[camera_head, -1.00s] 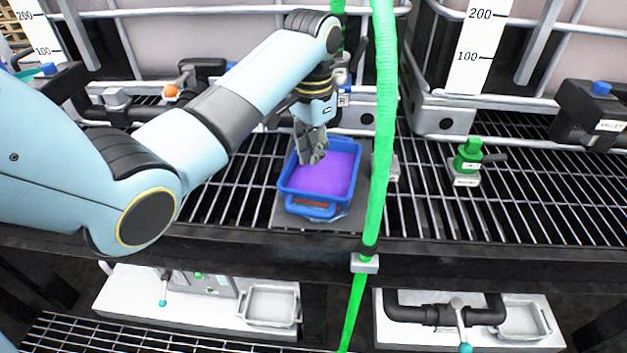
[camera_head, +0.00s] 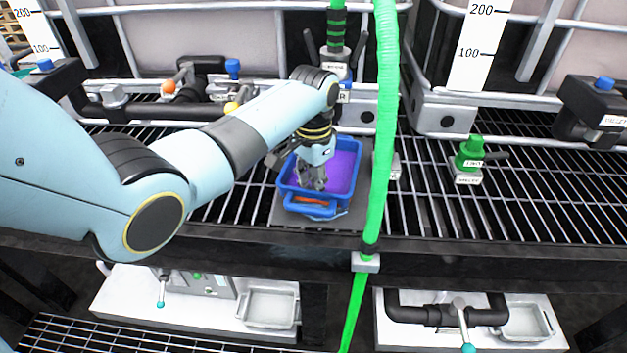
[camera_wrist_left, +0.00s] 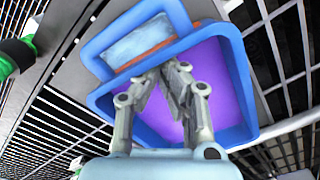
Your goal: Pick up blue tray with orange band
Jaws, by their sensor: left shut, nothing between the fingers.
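The blue tray (camera_head: 347,188) sits on a grey plate on the black grating, holding something flat and purple. Its handle faces the front, with an orange band (camera_head: 309,200) below the rim there. My left gripper (camera_head: 314,186) points down over the tray's front part. In the left wrist view the tray (camera_wrist_left: 241,75) surrounds the gripper's fingers (camera_wrist_left: 168,72), whose tips meet near the front wall by the orange band (camera_wrist_left: 146,55). The fingers are shut with nothing between them. Whether they touch the wall I cannot tell. My right gripper is in neither view.
A green hose (camera_head: 383,130) hangs just right of the tray. A green valve (camera_head: 469,155) stands farther right on the grating. Pipes and valves with an orange knob (camera_head: 168,87) lie behind my left arm. A dark beam (camera_head: 200,250) runs along the grating's front edge.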

